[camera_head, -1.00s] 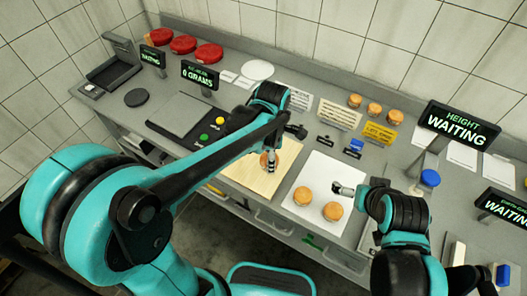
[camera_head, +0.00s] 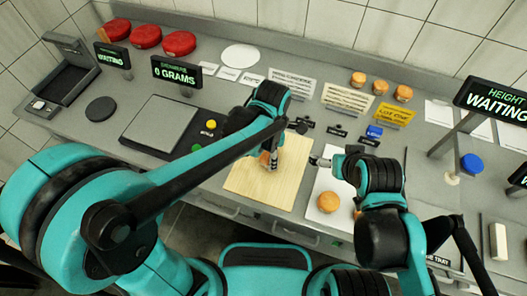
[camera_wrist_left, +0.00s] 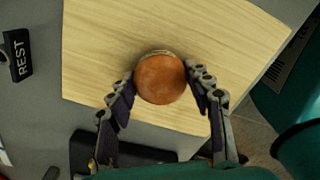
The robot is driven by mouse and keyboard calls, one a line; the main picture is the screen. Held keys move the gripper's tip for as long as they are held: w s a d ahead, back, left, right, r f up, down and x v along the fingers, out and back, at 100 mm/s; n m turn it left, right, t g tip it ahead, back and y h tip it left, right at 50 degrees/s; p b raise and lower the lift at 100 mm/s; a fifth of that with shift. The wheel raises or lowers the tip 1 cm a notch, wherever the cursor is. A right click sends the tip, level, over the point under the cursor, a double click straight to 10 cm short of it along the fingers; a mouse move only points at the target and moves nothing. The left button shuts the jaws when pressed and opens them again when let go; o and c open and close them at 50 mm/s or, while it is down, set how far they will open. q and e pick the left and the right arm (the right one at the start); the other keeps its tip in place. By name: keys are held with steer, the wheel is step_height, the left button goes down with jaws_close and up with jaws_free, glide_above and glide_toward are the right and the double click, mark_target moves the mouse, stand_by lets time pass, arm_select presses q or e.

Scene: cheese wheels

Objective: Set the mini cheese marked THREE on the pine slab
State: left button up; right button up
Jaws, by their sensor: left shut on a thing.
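The pine slab (camera_head: 296,180) lies on the bench in the middle of the head view. My left gripper (camera_head: 269,161) is over the slab, shut on a mini cheese (camera_head: 264,157). In the left wrist view the round, orange-brown cheese (camera_wrist_left: 160,80) sits between the two fingers (camera_wrist_left: 161,84), with slab wood around it. I cannot tell whether it touches the slab, and no marking on it is readable. My right gripper (camera_head: 319,161) is by the slab's right edge, above the white board (camera_head: 318,181); its jaws are too small to read.
Another mini cheese (camera_head: 328,202) stands on the white board, partly beside my right arm. Several cheeses (camera_head: 380,86) stand behind the yellow card (camera_head: 393,115). The scale plate (camera_head: 158,124) is left of the slab. A REST sign (camera_wrist_left: 16,54) shows in the left wrist view.

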arm_select(q)
steer(key=shift+c, duration=0.6)
steer(key=shift+s+d+r, duration=0.15)
steer(key=shift+s+d, duration=0.2)
steer(key=shift+d, duration=0.1)
steer(key=shift+a+f, duration=0.1)
steer(key=shift+f, duration=0.1)
steer(key=o, duration=1.3)
steer(key=shift+w+a, duration=0.1)
steer(key=shift+w, duration=0.1)
steer(key=shift+s, duration=0.1)
arm_select(e)
steer(key=shift+s+d, duration=0.25)
steer(key=shift+d, duration=0.1)
